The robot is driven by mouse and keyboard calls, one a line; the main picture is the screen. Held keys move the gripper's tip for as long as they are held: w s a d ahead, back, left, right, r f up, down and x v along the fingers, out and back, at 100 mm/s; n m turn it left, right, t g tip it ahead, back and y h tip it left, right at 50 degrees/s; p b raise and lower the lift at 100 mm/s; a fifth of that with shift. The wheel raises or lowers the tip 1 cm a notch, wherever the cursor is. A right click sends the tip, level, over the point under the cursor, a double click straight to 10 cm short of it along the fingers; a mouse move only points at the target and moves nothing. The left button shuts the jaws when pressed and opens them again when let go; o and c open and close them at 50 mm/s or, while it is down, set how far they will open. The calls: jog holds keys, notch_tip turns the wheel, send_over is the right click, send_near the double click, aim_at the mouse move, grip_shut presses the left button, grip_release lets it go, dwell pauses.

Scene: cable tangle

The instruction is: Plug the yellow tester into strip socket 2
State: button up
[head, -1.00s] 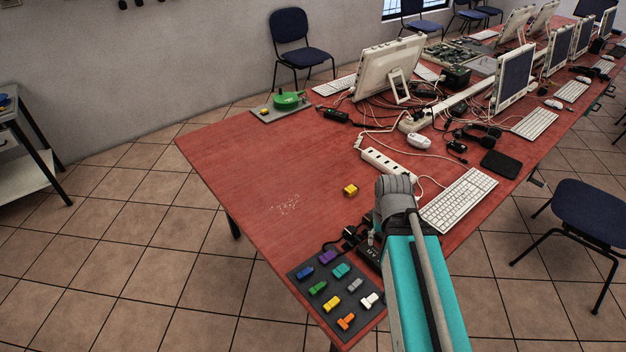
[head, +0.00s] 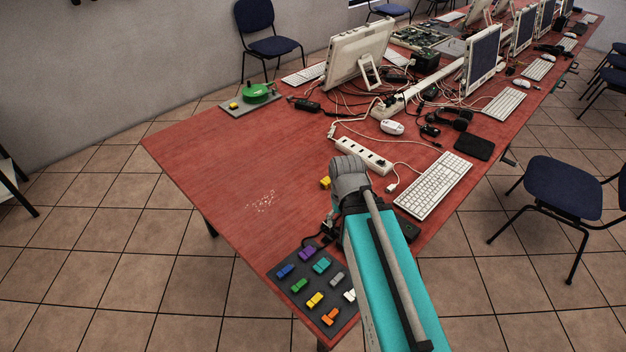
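A yellow tester (head: 315,299) lies on the dark tray (head: 272,272) of coloured testers at the table's near corner. Another yellow block (head: 325,183) lies on the table left of my wrist, partly covered by it. The white power strip (head: 345,146), with a row of dark sockets, lies beyond my wrist; socket numbers cannot be read. My gripper (head: 328,233) is a small dark shape below the grey wrist, just beyond the tray. My arm hides part of it, so its opening and any held thing cannot be made out.
A white keyboard (head: 433,185) and a loose white plug (head: 392,187) lie right of my wrist. Cables, a mouse (head: 392,127) and monitors (head: 358,55) crowd the far side. A green round device (head: 256,93) stands far left. The left tabletop is clear.

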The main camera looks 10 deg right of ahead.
jog(key=n+t+h+b, duration=0.5)
jog(key=n+h+b, duration=0.3)
jog(key=n+b, duration=1.1)
send_near(324, 182)
jog(key=n+p, duration=0.1)
jog(key=s+n+p, duration=0.1)
jog(key=n, duration=0.1)
jog(key=d+n+p, duration=0.1)
jog(key=p, duration=0.1)
jog(key=shift+s+f, duration=0.3)
jog(key=shift+w+a+r+n+t, duration=0.1)
jog(key=shift+w+a+n+t, duration=0.15)
jog(key=shift+n, duration=0.3)
jog(key=shift+w+a+n+t, duration=0.1)
jog(key=shift+w+n+t, duration=0.05)
jog(key=shift+w+n, duration=0.35)
jog(key=shift+s, duration=0.15)
jog(key=shift+b, duration=0.3)
jog(key=shift+b+x, duration=1.6)
jog(key=shift+x, duration=0.85)
jog(key=shift+b+x, duration=1.25)
jog(key=shift+x, duration=0.75)
